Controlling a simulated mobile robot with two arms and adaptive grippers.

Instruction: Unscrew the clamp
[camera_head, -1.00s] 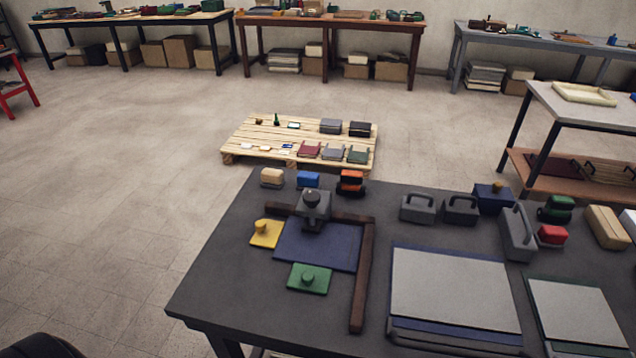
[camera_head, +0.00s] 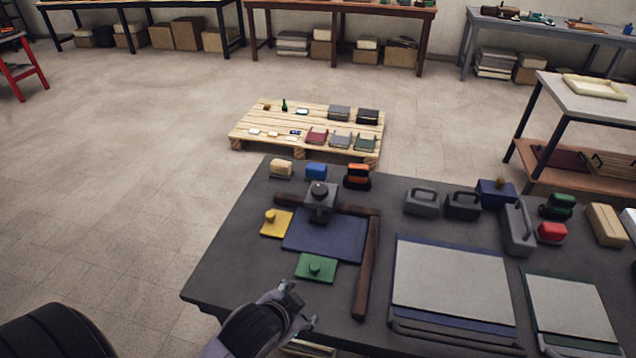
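The clamp (camera_head: 321,204) is a grey block with a round dark knob on top. It stands at the back edge of a dark blue panel (camera_head: 325,237) on the dark table. A brown L-shaped frame (camera_head: 367,270) runs along the panel's back and right sides. A yellow plate with a knob (camera_head: 276,224) lies left of the panel, and a green plate with a knob (camera_head: 315,268) lies at its front. My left gripper (camera_head: 301,306) is at the table's front edge, nearer than the green plate and apart from the clamp. Its fingers look spread and empty. My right gripper is out of view.
Beige, blue and orange-black blocks (camera_head: 357,176) stand behind the clamp. Grey-topped stacked panels (camera_head: 452,283) and handled grey blocks (camera_head: 421,202) fill the table's right side. The dark tabletop (camera_head: 232,258) is bare left of the plates. A loaded pallet (camera_head: 309,123) lies beyond.

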